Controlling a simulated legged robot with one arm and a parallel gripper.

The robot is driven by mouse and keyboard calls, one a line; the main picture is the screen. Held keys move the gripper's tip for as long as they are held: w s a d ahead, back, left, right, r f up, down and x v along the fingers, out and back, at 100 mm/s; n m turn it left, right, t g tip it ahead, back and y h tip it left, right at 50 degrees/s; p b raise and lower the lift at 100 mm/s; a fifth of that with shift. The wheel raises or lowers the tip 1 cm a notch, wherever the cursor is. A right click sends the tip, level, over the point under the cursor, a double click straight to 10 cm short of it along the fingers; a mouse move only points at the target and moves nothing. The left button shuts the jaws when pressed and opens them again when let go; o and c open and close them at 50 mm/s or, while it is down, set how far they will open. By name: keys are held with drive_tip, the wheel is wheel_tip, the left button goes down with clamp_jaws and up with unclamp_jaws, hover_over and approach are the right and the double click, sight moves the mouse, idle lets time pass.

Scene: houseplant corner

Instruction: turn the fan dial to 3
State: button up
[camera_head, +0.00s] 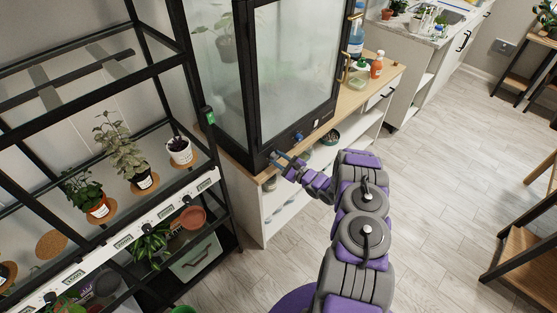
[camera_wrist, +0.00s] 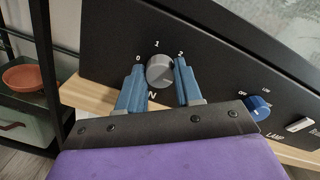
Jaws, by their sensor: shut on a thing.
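The grey round fan dial (camera_wrist: 160,72) sits on the black front panel (camera_wrist: 110,45) of the glass cabinet. Marks 0, 1 and 2 show around it; no 3 can be seen. Only a letter N of the label below it shows, the rest hidden by my gripper. My gripper (camera_wrist: 159,85) has its two blue fingers on either side of the dial, shut on it. I cannot make out the dial's pointer. In the head view my gripper (camera_head: 281,163) is at the lower left of the cabinet front, and the dial is too small to make out.
A blue lamp knob (camera_wrist: 259,106) and a pale switch (camera_wrist: 300,124) are on the same panel, to the right. The glass cabinet (camera_head: 290,70) stands on a wooden-topped shelf unit. A black plant rack (camera_head: 215,180) is close on the left. The floor (camera_head: 430,165) at right is clear.

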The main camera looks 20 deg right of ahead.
drive_tip(key=shift+s+f, duration=0.1)
drive_tip(key=shift+f, duration=0.15)
drive_tip(key=o, duration=1)
drive_tip(key=shift+d, duration=0.25)
drive_tip(key=shift+o, duration=0.2)
drive_tip(key=shift+a+r, duration=0.1)
drive_tip(key=shift+s, duration=0.2)
drive_tip(key=p+v, duration=0.2)
drive_tip(key=v, duration=1.5)
drive_tip(key=shift+w, duration=0.15)
